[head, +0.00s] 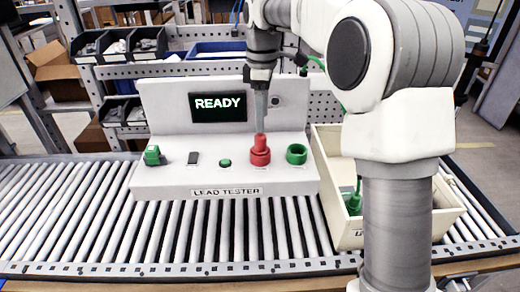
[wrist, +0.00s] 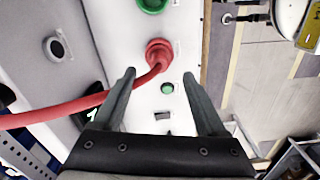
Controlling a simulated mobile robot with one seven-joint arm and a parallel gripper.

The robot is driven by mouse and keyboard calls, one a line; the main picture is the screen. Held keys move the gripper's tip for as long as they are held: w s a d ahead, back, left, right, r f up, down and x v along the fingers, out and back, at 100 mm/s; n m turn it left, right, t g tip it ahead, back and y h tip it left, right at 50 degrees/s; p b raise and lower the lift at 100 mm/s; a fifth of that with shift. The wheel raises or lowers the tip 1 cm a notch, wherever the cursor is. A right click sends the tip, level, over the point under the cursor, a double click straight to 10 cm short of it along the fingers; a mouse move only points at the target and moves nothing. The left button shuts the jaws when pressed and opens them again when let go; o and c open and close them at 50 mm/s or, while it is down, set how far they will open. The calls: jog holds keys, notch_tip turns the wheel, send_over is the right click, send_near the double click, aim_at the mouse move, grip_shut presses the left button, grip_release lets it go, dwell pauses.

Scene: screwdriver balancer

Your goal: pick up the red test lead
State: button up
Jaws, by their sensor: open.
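The red test lead (head: 260,150) stands upright in a red socket on the white lead tester (head: 230,180). In the wrist view its red plug (wrist: 158,52) lies just past my fingertips, roughly centred between them. Its red cable (wrist: 60,108) runs from the plug to the left edge, past the left finger. My gripper (head: 261,128) points down just above the lead in the head view. In the wrist view my gripper (wrist: 160,76) is open, with nothing between its fingers. I cannot tell whether a finger touches the cable.
The tester has a green socket (head: 297,153), a green button (head: 225,163), a dark switch (head: 193,158) and a green connector (head: 152,155). Its screen (head: 217,106) reads READY. A cream bin (head: 333,215) holding a green item stands at right. The roller conveyor (head: 60,215) is clear at left.

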aim_at(260, 136)
jog(key=f, duration=0.8)
jog(key=shift+w+a, duration=0.1)
jog(key=shift+a, duration=0.15)
grip_shut()
